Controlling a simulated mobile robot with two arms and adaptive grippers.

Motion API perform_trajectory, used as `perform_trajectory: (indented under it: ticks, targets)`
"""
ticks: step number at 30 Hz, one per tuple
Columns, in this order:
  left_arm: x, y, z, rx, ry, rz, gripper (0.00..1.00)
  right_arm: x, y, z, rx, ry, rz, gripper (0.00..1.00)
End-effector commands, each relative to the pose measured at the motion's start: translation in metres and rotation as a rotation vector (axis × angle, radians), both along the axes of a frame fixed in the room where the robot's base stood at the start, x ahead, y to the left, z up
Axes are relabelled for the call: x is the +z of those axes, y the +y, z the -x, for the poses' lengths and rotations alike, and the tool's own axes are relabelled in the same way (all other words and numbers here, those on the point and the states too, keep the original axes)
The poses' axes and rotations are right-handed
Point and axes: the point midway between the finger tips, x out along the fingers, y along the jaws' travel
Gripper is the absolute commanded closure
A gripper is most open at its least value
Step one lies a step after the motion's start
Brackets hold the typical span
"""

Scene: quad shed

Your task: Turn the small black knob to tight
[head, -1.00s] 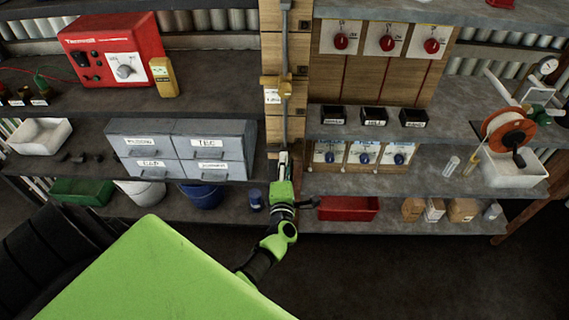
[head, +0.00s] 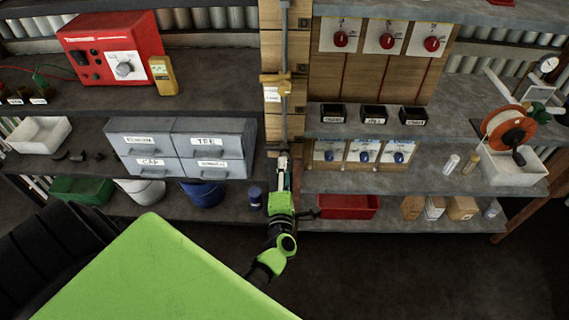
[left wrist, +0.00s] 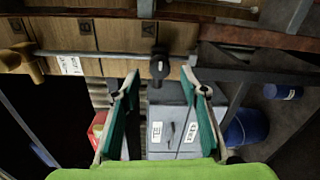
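The small black knob (left wrist: 158,66) sits on a thin grey pipe on the wooden post in the left wrist view. My left gripper (left wrist: 160,84) is open, with its teal-padded fingers on either side of the line toward the knob. The knob appears just beyond the fingertips, roughly centred between them; nothing is held. In the head view my left gripper (head: 283,160) is at the lower part of the post, and I cannot make out the knob there. No readable tight mark shows. My right gripper is not in view.
A yellow valve handle (head: 276,84) is on the same pipe, higher up. Grey labelled drawers (head: 182,150) stand left of the post. Blue-knobbed panels (head: 362,153) and a red bin (head: 347,206) are to the right. Shelf edges flank the gripper closely.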

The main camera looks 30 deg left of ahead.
Motion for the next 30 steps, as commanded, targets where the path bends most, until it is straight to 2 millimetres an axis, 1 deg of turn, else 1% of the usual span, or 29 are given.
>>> perform_trajectory:
  ticks: [1, 6, 9, 12, 17, 30]
  targets:
    - [-0.001, -0.007, 0.011, 0.000, 0.003, 0.002, 0.60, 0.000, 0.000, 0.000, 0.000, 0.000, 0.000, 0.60]
    - [0.001, -0.025, 0.041, 0.001, 0.002, 0.001, 0.60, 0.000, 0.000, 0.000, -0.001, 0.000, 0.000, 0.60]
    - [0.002, -0.033, 0.054, -0.001, 0.002, -0.001, 0.60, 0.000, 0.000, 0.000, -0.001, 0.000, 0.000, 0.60]
    - [0.002, -0.038, 0.062, 0.000, 0.000, -0.001, 0.60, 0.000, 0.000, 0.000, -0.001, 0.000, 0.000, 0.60]
    - [0.003, -0.041, 0.067, 0.000, -0.001, -0.001, 0.60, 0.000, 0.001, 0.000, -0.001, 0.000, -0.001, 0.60]
    - [0.003, -0.041, 0.067, 0.000, 0.000, -0.001, 0.60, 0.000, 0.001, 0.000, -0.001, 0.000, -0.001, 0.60]
